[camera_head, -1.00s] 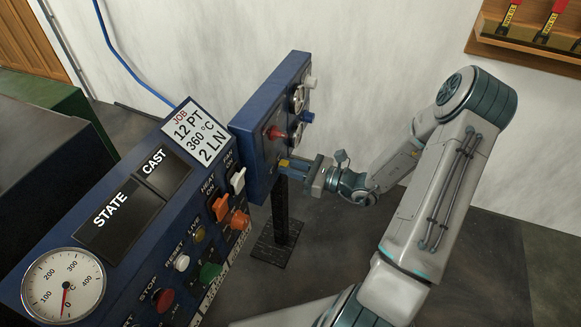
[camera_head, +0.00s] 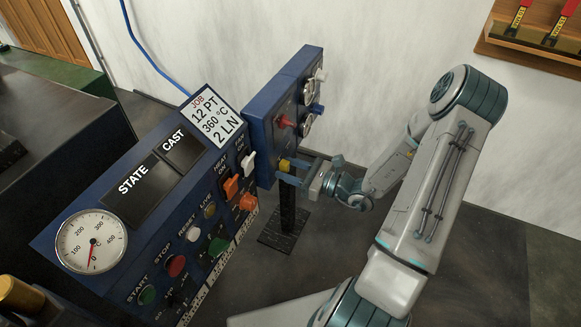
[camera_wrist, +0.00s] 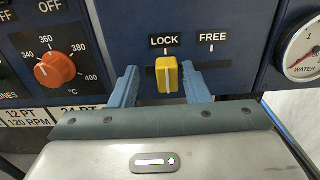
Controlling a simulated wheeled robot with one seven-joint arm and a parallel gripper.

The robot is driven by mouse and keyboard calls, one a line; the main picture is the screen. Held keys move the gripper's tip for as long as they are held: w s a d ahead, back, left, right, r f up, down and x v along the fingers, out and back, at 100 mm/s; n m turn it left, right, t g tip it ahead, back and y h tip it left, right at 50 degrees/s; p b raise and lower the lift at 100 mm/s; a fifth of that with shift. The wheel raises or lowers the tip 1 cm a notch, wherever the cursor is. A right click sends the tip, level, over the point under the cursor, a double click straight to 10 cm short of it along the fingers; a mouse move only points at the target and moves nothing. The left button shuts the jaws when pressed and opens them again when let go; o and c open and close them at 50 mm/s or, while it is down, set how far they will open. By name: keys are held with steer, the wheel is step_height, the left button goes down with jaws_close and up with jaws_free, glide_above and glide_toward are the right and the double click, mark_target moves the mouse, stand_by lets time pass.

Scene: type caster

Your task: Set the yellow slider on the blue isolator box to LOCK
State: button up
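The blue isolator box (camera_head: 262,137) stands on a dark post right of the control console. Its yellow slider (camera_head: 285,164) is low on the face. In the wrist view the slider (camera_wrist: 167,76) stands upright directly below the LOCK label (camera_wrist: 165,41), left of the FREE label (camera_wrist: 212,37). My gripper (camera_head: 289,171) is open in front of the slider. In the wrist view its two blue fingers (camera_wrist: 161,78) stand on either side of the slider, with a visible gap on each side.
The console (camera_head: 150,200) with its buttons and an orange temperature knob (camera_wrist: 62,70) is close on the left. A red knob (camera_head: 284,121) and gauges sit higher on the box, and a water gauge (camera_wrist: 300,50) is right of the slider. Floor on the right is clear.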

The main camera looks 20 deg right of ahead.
steer(key=shift+d, duration=0.15)
steer(key=shift+s+d, duration=0.1)
steer(key=shift+d, duration=0.1)
steer(key=p+v, duration=0.2)
steer(key=v, duration=1.1)
steer(key=shift+s+p, duration=0.15)
steer(key=shift+p, duration=0.2)
steer(key=s+a+r+n+g+h+p, duration=0.25)
steer(key=a+r+n+g+p, duration=0.4)
steer(key=r, duration=0.45)
steer(key=s+a+r+n+g+h+p, duration=0.2)
steer(key=s+a+r+n+g+p, duration=0.2)
steer(key=r+n+g+p, duration=0.45)
steer(key=s+r+n+t+h+p, duration=0.2)
steer(key=r+n+t+h+p, duration=0.1)
steer(key=r, duration=0.9)
steer(key=s+r+n+t+h+p, duration=0.2)
steer(key=r+n+h+p, duration=0.4)
steer(key=r, duration=0.7)
steer(key=shift+s+a+n+t, duration=0.15)
steer(key=shift+a+n+t, duration=0.35)
steer(key=shift+n, duration=0.4)
